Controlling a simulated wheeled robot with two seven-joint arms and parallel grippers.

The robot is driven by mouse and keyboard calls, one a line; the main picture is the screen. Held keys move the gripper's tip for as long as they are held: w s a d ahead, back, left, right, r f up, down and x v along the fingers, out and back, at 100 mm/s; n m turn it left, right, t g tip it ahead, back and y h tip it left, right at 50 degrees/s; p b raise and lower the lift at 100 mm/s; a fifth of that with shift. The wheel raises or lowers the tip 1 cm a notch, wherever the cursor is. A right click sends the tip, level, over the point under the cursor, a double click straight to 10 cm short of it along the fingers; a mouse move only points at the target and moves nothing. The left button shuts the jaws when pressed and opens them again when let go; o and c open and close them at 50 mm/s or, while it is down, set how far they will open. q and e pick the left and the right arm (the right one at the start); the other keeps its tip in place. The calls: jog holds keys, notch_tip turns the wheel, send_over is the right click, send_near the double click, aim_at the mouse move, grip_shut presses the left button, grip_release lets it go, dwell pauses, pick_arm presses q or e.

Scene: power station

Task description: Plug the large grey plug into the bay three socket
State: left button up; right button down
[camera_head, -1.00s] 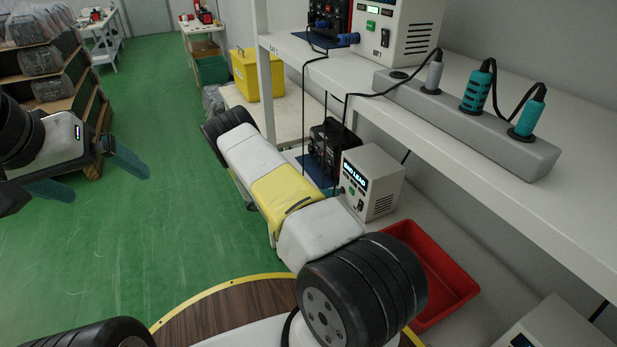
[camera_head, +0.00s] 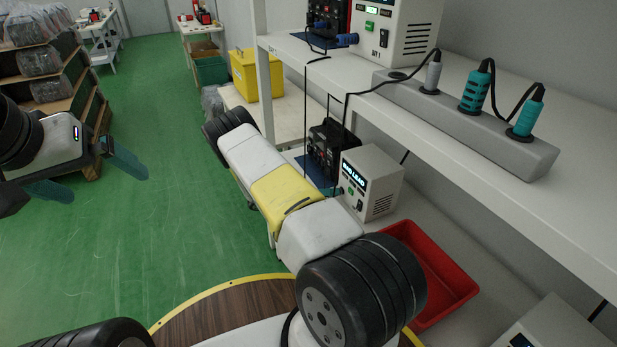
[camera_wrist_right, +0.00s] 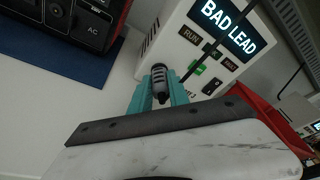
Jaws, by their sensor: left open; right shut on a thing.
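In the right wrist view, my right gripper (camera_wrist_right: 159,94) is shut on a dark grey plug (camera_wrist_right: 160,80) between its teal fingers. The plug is at the edge of the white bay three unit (camera_wrist_right: 181,40), whose display reads BAD LEAD. I cannot tell whether the plug is in the socket; the socket opening is not clear. In the head view, this unit (camera_head: 384,187) stands on the lower shelf, and my right arm hides most of the right gripper. My left gripper (camera_head: 88,176) is open and empty over the green floor at the left.
The upper shelf (camera_head: 500,110) holds a grey power strip (camera_head: 480,133) with a light grey plug (camera_head: 433,73) and two teal plugs. A black unit (camera_head: 328,150) stands beside the bay three unit. Black cables hang down nearby. A red bin (camera_head: 455,285) is at the right.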

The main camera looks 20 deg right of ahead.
jog(key=shift+d, duration=0.25)
dwell(0.6)
jog(key=c, duration=1.2)
grip_release()
jog(key=shift+o, duration=0.2)
jog(key=shift+a, duration=0.15)
jog(key=a, duration=0.2)
jog(key=a+r, duration=0.1)
jog(key=a, duration=0.2)
jog(key=w+a, duration=0.1)
jog(key=a, duration=0.1)
jog(key=shift+a+r, duration=0.15)
jog(key=shift+a, duration=0.05)
